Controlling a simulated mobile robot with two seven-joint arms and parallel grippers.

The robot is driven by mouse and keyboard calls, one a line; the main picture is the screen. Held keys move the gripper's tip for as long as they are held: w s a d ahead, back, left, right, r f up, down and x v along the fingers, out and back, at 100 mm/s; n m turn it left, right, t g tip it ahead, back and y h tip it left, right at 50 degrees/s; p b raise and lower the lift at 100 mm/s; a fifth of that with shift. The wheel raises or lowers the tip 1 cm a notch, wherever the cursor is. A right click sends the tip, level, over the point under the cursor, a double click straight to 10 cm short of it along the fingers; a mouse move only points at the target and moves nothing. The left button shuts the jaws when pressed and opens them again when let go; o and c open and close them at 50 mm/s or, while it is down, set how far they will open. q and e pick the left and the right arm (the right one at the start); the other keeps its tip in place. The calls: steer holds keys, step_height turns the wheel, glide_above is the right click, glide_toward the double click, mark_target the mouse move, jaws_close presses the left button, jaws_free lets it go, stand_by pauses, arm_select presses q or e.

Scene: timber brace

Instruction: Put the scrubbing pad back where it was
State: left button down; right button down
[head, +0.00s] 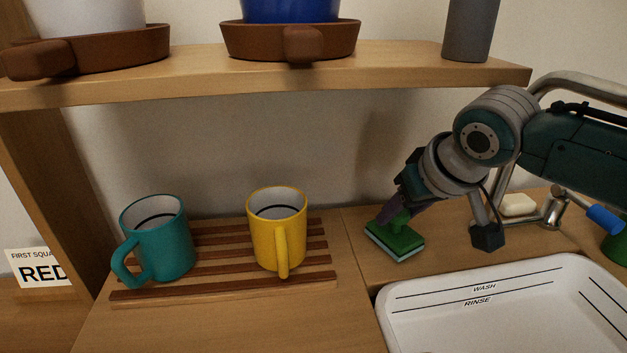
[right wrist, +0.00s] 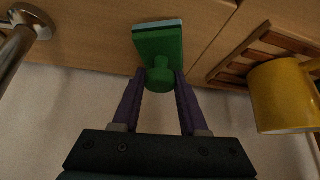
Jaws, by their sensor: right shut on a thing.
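The scrubbing pad (head: 396,242) is a green block with a pale layer beneath and a round green knob on top. It is at the counter behind the basin's left end, right of the slatted rack. In the right wrist view the pad (right wrist: 158,42) is at the top centre, with its knob between the purple fingers. My right gripper (head: 391,214) is shut on that knob, fingers angled down. I cannot tell whether the pad's underside touches the counter. The right gripper also shows in its wrist view (right wrist: 160,82). My left gripper is not in view.
A teal mug (head: 160,243) and a yellow mug (head: 277,230) stand on the slatted rack (head: 215,291). A white basin (head: 470,323) marked WASH and RINSE is at front right. Soap (head: 518,205) and a tap (head: 555,208) are behind it. A shelf (head: 400,65) with pots overhangs.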

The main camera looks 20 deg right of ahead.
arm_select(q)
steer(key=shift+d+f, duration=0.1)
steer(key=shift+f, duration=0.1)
arm_select(e)
steer(key=shift+w+f, duration=0.2)
steer(key=shift+f, duration=0.1)
steer(key=shift+f, duration=0.1)
steer(key=shift+c, duration=2.2)
jaws_free()
